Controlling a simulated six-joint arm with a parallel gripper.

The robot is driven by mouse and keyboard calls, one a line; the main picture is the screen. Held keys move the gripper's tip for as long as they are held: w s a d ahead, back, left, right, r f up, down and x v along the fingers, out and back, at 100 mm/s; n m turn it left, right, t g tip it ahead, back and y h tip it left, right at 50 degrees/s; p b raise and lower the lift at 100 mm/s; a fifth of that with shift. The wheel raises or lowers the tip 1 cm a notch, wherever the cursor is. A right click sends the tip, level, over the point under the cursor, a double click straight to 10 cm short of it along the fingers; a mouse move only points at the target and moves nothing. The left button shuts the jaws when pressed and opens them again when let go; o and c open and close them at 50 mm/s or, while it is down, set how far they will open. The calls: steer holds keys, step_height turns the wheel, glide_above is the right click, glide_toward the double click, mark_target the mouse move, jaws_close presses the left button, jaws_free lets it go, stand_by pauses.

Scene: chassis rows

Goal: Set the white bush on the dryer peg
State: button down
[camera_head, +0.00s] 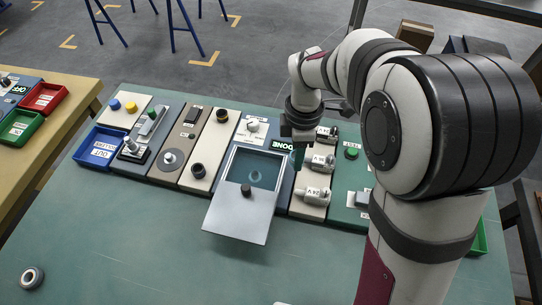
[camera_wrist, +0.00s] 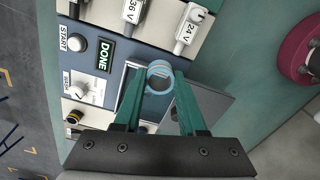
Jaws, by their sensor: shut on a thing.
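My gripper (camera_wrist: 160,80) has teal fingers, shut on a pale ring, the white bush (camera_wrist: 160,65), at their tips in the wrist view. In the head view my gripper (camera_head: 298,156) is over the dryer panel's right side, near the DONE label; the bush cannot be made out there. The dryer (camera_head: 230,165) has a dark, framed opening with a pale round shape inside, and a grey plate (camera_head: 238,220) slants toward the front. I cannot tell whether the round shape is the peg. In the wrist view the bush overlaps the dryer opening (camera_wrist: 132,80).
A dark-and-light ring (camera_head: 32,278) lies at the table's front left. A blue tray (camera_head: 100,146) stands at the panels' left end. Labelled grey connectors (camera_head: 313,195) line the panel right of the dryer. The green table's front (camera_head: 130,250) is mostly clear.

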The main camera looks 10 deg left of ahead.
glide_above(255, 173)
steer(key=f, duration=0.4)
steer(key=shift+d, duration=0.2)
steer(key=shift+a+f, duration=0.2)
steer(key=shift+a, duration=0.05)
steer(key=shift+f, duration=2.7)
steer(key=shift+c, duration=2)
jaws_free()
